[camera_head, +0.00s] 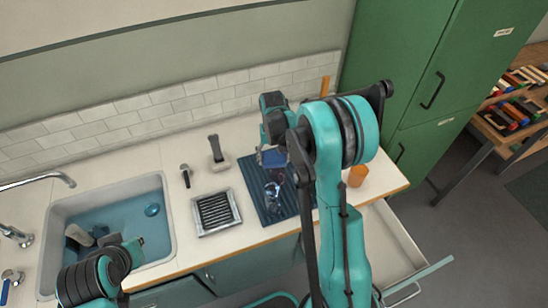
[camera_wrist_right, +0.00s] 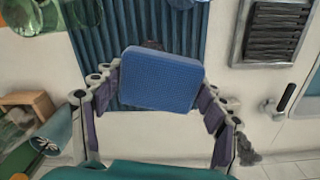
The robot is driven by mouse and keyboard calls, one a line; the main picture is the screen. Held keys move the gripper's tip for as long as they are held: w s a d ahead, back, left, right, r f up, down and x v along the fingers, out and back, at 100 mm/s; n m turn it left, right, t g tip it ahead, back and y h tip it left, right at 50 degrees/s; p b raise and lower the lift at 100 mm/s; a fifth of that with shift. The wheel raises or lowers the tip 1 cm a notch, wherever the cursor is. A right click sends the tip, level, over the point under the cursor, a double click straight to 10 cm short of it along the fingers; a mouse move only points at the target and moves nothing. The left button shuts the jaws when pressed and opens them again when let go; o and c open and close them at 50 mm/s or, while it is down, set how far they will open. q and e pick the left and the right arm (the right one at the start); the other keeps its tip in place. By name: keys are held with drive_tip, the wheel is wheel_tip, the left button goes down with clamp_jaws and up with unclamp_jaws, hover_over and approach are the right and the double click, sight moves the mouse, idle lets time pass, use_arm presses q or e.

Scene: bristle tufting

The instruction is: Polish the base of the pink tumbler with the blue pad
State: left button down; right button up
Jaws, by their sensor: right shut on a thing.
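The blue pad (camera_wrist_right: 160,78) is a flat, rounded block held between the two fingers of my right gripper (camera_wrist_right: 160,92), above the ribbed dark-blue mat (camera_wrist_right: 105,50). In the head view the pad (camera_head: 272,158) shows small over the mat (camera_head: 262,208), partly behind my right arm. A clear, glassy vessel (camera_head: 273,196) stands on the mat below it. I cannot tell whether it is the pink tumbler, as no clear pink shows. My left arm is at the lower left by the sink, and its fingers are not clear.
A sink (camera_head: 125,215) lies at the left and a dark grate (camera_head: 215,212) sits beside the mat. An orange cup (camera_head: 358,175) stands right of my arm. Green glassware (camera_wrist_right: 30,15) shows at the wrist view's top left. An open drawer (camera_head: 385,240) juts out at the right.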

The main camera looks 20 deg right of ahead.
drive_tip(key=shift+d, duration=0.1)
drive_tip(key=shift+w+d, duration=0.95)
drive_tip(key=shift+d, duration=0.2)
drive_tip(key=shift+w+d+b, duration=0.45)
drive_tip(key=shift+w+d, duration=0.45)
drive_tip(key=shift+d, duration=0.25)
drive_tip(key=shift+a, duration=0.1)
drive_tip(key=shift+s+a+b, duration=0.3)
drive_tip(key=shift+s+a, duration=0.35)
drive_tip(key=shift+a, duration=0.15)
drive_tip(key=shift+s+a+b, duration=0.15)
drive_tip(key=shift+s+a, duration=0.45)
drive_tip(key=shift+a, duration=0.2)
drive_tip(key=shift+s+a+b, duration=0.15)
drive_tip(key=shift+s+a, duration=0.45)
drive_tip(key=shift+a, duration=0.15)
